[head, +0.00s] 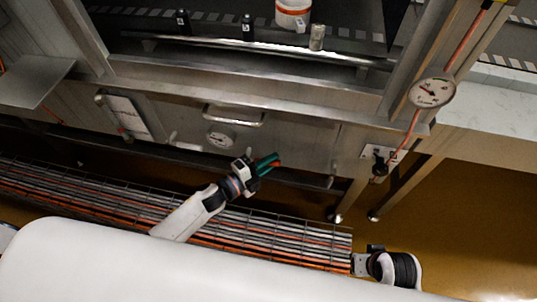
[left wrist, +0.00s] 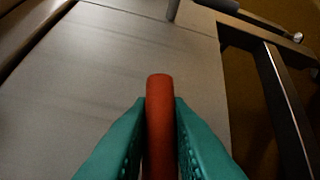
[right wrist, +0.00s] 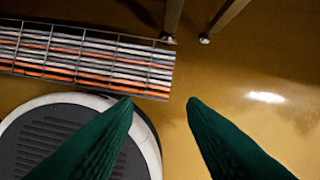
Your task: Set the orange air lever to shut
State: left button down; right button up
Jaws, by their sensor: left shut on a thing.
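The orange lever (left wrist: 160,115) shows in the left wrist view as a rounded red-orange bar between my teal fingers. My left gripper (left wrist: 160,112) is shut on it, with the bar's rounded end sticking out past the fingertips. In the head view my left gripper (head: 268,164) is in front of the steel cabinet, below the drawer handle; only a small bit of the lever (head: 276,163) shows at its fingertips. The lever's base is hidden. My right gripper (right wrist: 160,102) is open and empty above the brown floor.
A wire cable tray (head: 290,239) with grey and orange cables runs low in front of the cabinet. A round gauge (head: 432,93) is on the right post, with an orange hose leading down to a wall fitting (head: 380,162). Brown floor (head: 480,215) is open at the right.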

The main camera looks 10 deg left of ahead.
pick_arm(q)
jog(key=shift+f+m+g+y+p, duration=0.4)
jog(key=shift+f+m+y+p, duration=0.1)
jog(key=shift+f+m+p, duration=0.2)
pick_arm(e)
notch_tip(320, 180, down, 7)
jog(key=shift+s, duration=0.45)
pick_arm(q)
jog(key=c, duration=1.4)
grip_release()
jog(key=shift+o, duration=0.2)
jog(key=shift+r, duration=0.1)
